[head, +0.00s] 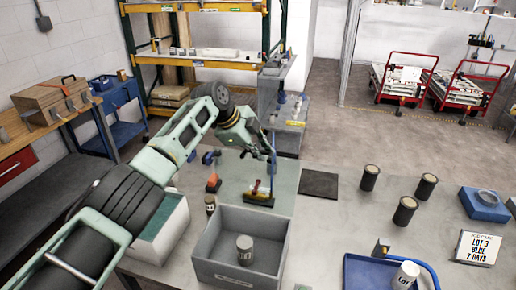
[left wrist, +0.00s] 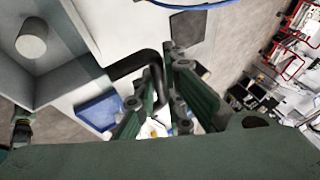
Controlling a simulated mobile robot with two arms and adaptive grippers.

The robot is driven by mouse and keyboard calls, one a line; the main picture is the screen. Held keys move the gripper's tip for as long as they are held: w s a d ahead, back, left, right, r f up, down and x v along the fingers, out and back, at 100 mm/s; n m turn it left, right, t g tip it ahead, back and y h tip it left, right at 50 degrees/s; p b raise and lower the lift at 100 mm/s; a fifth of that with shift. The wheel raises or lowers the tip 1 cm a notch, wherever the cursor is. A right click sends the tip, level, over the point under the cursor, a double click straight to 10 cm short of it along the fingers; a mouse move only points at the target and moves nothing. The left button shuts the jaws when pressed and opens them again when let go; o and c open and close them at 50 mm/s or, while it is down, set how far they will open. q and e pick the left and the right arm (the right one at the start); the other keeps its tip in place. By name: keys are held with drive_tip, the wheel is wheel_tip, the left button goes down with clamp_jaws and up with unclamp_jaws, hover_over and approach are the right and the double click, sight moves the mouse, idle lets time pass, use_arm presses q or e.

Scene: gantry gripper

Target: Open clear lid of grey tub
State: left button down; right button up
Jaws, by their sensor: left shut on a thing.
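The grey tub (head: 212,268) stands open at the top at the front of the table, with a pale can (head: 245,250) inside. The tub also shows in the left wrist view (left wrist: 62,45). The clear lid (head: 236,180) appears as a faint, pale green panel raised behind the tub's back edge; its outline is hard to see. My left gripper (head: 266,150) is at the panel's upper right. In the left wrist view, its fingers (left wrist: 165,95) are closed around a dark bent handle (left wrist: 138,65), seemingly the lid's. My right gripper is out of view.
A white-walled bin (head: 160,235) stands left of the tub. A dark mat (head: 320,184), several dark cans (head: 405,210) and a blue tray (head: 365,275) are to the right. Small coloured tools lie behind the tub. Bare table lies between mat and tray.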

use_arm(q)
drive_tip(key=c, duration=1.9)
unclamp_jaws()
drive_tip(key=shift+w+d, duration=0.1)
drive_tip(key=shift+d, duration=0.1)
drive_tip(key=shift+c, duration=0.2)
drive_tip(key=shift+o, duration=0.6)
drive_tip(key=shift+a+f, duration=0.1)
drive_tip(key=shift+f, duration=0.15)
drive_tip(key=shift+a+r, duration=0.35)
drive_tip(key=shift+r, duration=0.4)
drive_tip(key=v, duration=1.1)
drive_tip(key=shift+r, duration=0.1)
drive_tip(key=shift+a, duration=0.15)
